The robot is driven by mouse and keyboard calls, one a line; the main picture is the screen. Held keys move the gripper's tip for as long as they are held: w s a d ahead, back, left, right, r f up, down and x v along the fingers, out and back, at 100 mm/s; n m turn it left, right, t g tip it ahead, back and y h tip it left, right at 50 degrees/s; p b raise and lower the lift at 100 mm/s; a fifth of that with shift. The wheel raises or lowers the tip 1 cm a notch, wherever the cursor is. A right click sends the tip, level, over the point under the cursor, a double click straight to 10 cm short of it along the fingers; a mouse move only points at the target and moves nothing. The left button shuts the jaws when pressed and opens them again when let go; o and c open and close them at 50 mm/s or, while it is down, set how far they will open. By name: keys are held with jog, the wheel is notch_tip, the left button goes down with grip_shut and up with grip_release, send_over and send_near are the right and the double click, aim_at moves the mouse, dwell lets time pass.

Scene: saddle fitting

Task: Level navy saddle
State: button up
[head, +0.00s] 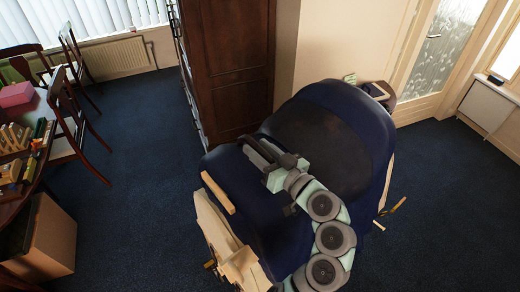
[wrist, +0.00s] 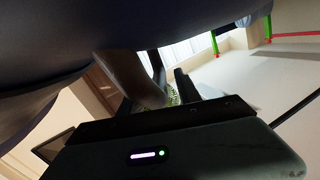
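The navy saddle (head: 262,205) is a large, dark blue draped form with a darker seat patch. It fills the middle of the head view, over light wooden parts (head: 228,248). My gripper (head: 258,152) is at its upper left side, close against or just over its surface; contact cannot be told. In the wrist view a dark navy surface, likely the saddle (wrist: 150,25), spans the top. My gripper (wrist: 170,92) shows there as dark prongs beside a curved brownish piece (wrist: 122,72). Whether the prongs hold it is unclear.
A dark brown wardrobe (head: 236,70) stands right behind the saddle. A table (head: 22,205) with books, chairs (head: 75,125) and a cardboard box (head: 45,235) are at the left. Blue carpet (head: 140,190) is clear between. A glazed door (head: 447,50) is at the back right.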

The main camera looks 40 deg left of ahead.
jog(key=shift+d, duration=0.1)
jog(key=d+b, duration=0.1)
jog(key=d, duration=0.2)
jog(key=d+b, duration=0.1)
jog(key=d, duration=0.2)
jog(key=s+d+b, duration=0.1)
jog(key=d, duration=0.2)
jog(key=shift+d+r, duration=0.15)
jog(key=shift+r, duration=0.05)
jog(key=shift+s+d+r, duration=0.1)
jog(key=shift+s+d, duration=0.05)
jog(key=shift+d, duration=0.5)
